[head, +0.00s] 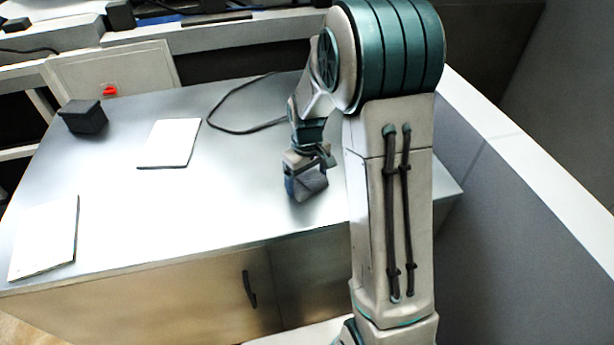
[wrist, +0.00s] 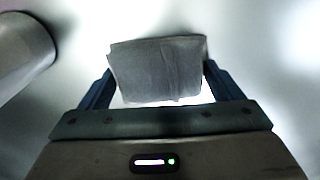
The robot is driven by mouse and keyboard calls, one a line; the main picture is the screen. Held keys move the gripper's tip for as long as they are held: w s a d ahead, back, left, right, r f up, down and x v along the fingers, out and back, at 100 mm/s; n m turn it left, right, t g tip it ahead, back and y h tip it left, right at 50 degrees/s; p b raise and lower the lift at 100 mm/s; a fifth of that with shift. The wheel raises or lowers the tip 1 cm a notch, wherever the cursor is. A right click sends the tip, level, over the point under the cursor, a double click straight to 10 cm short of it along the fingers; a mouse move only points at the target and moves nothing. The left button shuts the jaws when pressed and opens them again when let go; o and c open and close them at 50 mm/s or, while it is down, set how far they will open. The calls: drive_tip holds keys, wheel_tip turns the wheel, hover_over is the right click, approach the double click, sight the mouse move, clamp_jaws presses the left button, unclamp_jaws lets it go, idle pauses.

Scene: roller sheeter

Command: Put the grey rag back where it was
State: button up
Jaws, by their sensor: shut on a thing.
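The grey rag (wrist: 158,70) is a folded cloth held between the two blue fingers of my gripper (wrist: 160,85) in the wrist view. In the head view my gripper (head: 303,180) points down over the right part of the metal table (head: 215,210), and the rag (head: 312,183) shows as a dark grey bundle at its fingertips. I cannot tell whether the rag touches the tabletop. The fingers partly hide the rag in the head view.
A white pad (head: 170,143) and another white sheet or pad (head: 45,238) lie on the table. A black box (head: 83,117) stands at the back left, near a red button (head: 110,91). A black cable (head: 222,128) curves behind my gripper. The table's front middle is clear.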

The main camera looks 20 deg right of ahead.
sight(307, 180)
drive_tip(key=shift+f, duration=0.1)
drive_tip(key=o, duration=0.9)
wheel_tip(307, 180, up, 12)
drive_tip(key=f, duration=0.1)
drive_tip(key=s+r+m+t, duration=0.1)
drive_tip(key=s, duration=0.6)
drive_tip(key=s+r+m+t, duration=0.1)
drive_tip(key=s+m, duration=0.1)
drive_tip(key=s, duration=0.5)
drive_tip(key=s+r+m+t, duration=0.1)
drive_tip(key=s, duration=0.6)
drive_tip(key=shift+a+r+m+b, duration=0.1)
drive_tip(key=shift+r+m+b, duration=0.2)
drive_tip(key=shift+r, duration=0.05)
